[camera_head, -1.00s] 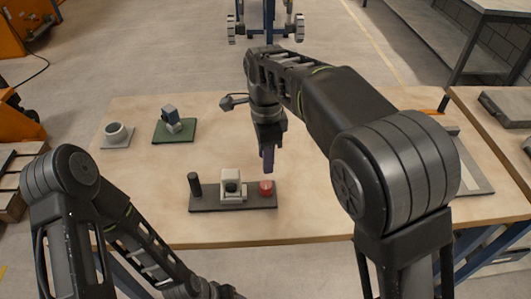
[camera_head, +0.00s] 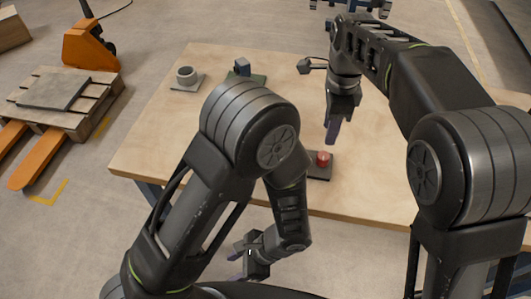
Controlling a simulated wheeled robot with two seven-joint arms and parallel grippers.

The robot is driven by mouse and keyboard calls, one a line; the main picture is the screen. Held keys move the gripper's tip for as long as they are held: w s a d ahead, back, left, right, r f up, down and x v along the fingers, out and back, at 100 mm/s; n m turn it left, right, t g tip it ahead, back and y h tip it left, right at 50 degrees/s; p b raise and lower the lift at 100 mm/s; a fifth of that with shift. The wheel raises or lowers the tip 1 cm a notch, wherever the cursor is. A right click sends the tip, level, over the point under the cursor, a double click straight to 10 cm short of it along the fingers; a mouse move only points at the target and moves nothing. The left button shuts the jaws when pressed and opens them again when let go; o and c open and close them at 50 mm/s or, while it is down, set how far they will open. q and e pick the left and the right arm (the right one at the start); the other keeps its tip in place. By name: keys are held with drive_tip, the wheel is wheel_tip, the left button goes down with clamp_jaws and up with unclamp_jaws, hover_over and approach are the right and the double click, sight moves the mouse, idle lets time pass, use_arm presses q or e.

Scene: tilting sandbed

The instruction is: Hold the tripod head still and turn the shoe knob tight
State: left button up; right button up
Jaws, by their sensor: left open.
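The red knob (camera_head: 323,158) stands at the right end of a dark base plate (camera_head: 320,174) near the table's front edge. The rest of that plate, including the pale block seen on it earlier, is hidden behind my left arm. My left gripper (camera_head: 246,262) is open and empty, low in front of the table edge and apart from the plate. My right gripper (camera_head: 333,130) points down beyond and above the red knob, with no visible contact. Its fingers overlap in this view, so I cannot tell its opening.
On the wooden table (camera_head: 150,130), a grey ring-shaped part (camera_head: 187,77) sits on a pad at the back left. A small blue-grey part (camera_head: 242,67) stands on a green pad beside it. The table's left side is clear. A pallet (camera_head: 65,100) stands on the floor at left.

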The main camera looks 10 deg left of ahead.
use_arm(q)
drive_tip(key=w+a+r+m+t+y, duration=0.4)
drive_tip(key=w+a+r+m+y, duration=0.15)
drive_tip(key=r, duration=0.25)
drive_tip(key=w+r+m+t, duration=0.1)
drive_tip(key=w+r+t, duration=0.1)
drive_tip(key=w+r, duration=0.1)
drive_tip(key=w+d+r+m+t, duration=0.1)
drive_tip(key=w+r+m+t, duration=0.1)
drive_tip(key=w+r+t, duration=0.1)
drive_tip(key=w+d+r+m+t+y, duration=0.1)
drive_tip(key=w+r+m+t, duration=0.1)
drive_tip(key=w+r+t, duration=0.1)
drive_tip(key=shift+w, duration=0.9)
drive_tip(key=w+d+r+m+t+h, duration=0.3)
drive_tip(key=w+d+t, duration=0.2)
drive_tip(key=w+d, duration=0.1)
drive_tip(key=shift+d+r, duration=0.3)
drive_tip(key=shift+d, duration=0.2)
drive_tip(key=shift+w, duration=0.15)
drive_tip(key=shift+x, duration=3.85)
drive_tip(key=shift+r, duration=0.1)
clamp_jaws()
